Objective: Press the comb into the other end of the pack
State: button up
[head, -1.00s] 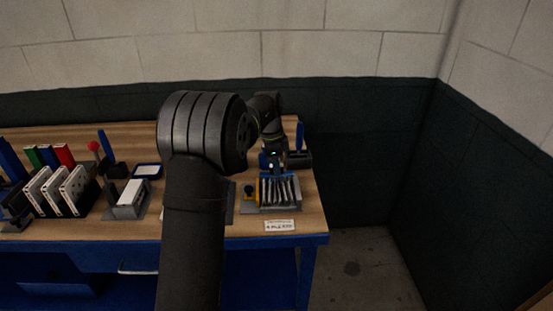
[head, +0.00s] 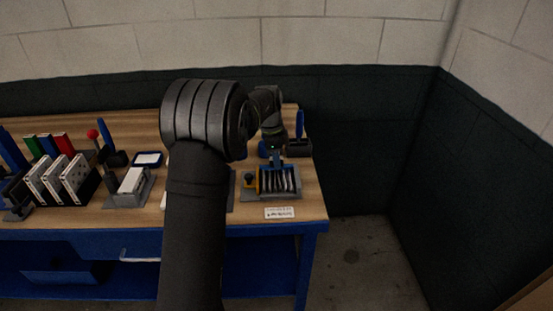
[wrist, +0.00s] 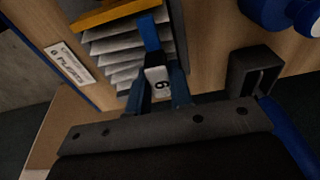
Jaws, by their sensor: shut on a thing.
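The pack (wrist: 125,50) is a row of pale, pleated sheets in a grey holder with an orange-yellow end piece; in the head view the pack (head: 279,181) is near the right end of the bench. My gripper (wrist: 158,88) is shut on the comb, and in the head view my gripper (head: 276,153) is just behind and above the pack. The comb (wrist: 149,34) shows as a blue strip reaching over the pleats, with a pale, numbered block between the fingers. Its teeth are hidden, so I cannot tell how deep they sit.
A printed label (head: 279,212) lies in front of the holder. A dark stand with a blue upright (head: 299,125) is close behind on the right. White boxed filters (head: 74,181) stand in racks at the left. The bench ends just right of the pack.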

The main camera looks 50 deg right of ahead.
jog(key=shift+f, duration=0.7)
dwell(1.0)
jog(key=shift+r, duration=3.6)
